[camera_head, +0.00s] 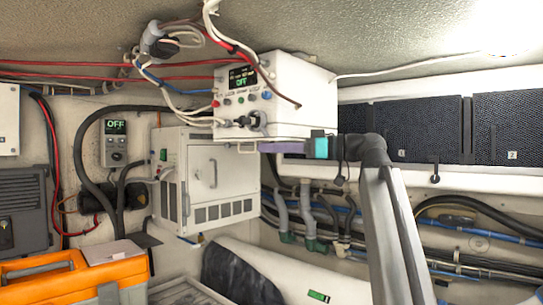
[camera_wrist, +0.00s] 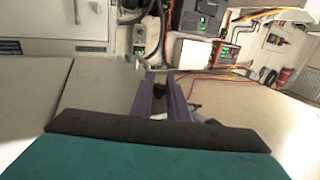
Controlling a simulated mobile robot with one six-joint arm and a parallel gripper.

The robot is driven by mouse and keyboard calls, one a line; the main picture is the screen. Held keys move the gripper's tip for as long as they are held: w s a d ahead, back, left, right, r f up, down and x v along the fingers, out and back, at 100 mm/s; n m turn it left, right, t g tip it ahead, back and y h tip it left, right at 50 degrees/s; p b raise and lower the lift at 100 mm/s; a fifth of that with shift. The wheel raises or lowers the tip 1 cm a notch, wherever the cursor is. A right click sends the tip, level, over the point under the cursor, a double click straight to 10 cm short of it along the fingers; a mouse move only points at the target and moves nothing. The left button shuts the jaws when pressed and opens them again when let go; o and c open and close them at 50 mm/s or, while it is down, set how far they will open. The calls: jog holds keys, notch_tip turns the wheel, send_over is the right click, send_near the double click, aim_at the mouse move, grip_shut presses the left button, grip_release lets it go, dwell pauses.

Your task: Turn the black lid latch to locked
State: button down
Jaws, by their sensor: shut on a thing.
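My gripper (camera_head: 262,147) reaches in from the right, just under the lower edge of the white control box. Its purple fingers point left. In the wrist view my gripper (camera_wrist: 160,92) is shut with a small black part, which looks like the black lid latch (camera_wrist: 158,91), between its fingers. The fingers hide much of the latch, so whether it stands at locked cannot be read. In the head view I cannot make the latch out behind the fingers.
The white control box (camera_head: 287,75), with cables and a lit OFF display, hangs just above my gripper. A white cabinet (camera_head: 217,180) stands below left. Dark mesh panels (camera_head: 425,130) line the right wall. An orange case (camera_head: 45,278) is at lower left.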

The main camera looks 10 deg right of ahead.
jog(key=shift+n+g+y+b, duration=0.3)
jog(key=shift+n+g, duration=0.1)
jog(key=shift+g, duration=0.1)
jog(key=c, duration=1.7)
grip_release()
jog(key=shift+d, duration=0.1)
jog(key=b+v, duration=0.2)
jog(key=v, duration=1.1)
jog(key=shift+s+d, duration=0.2)
jog(key=shift+d, duration=0.15)
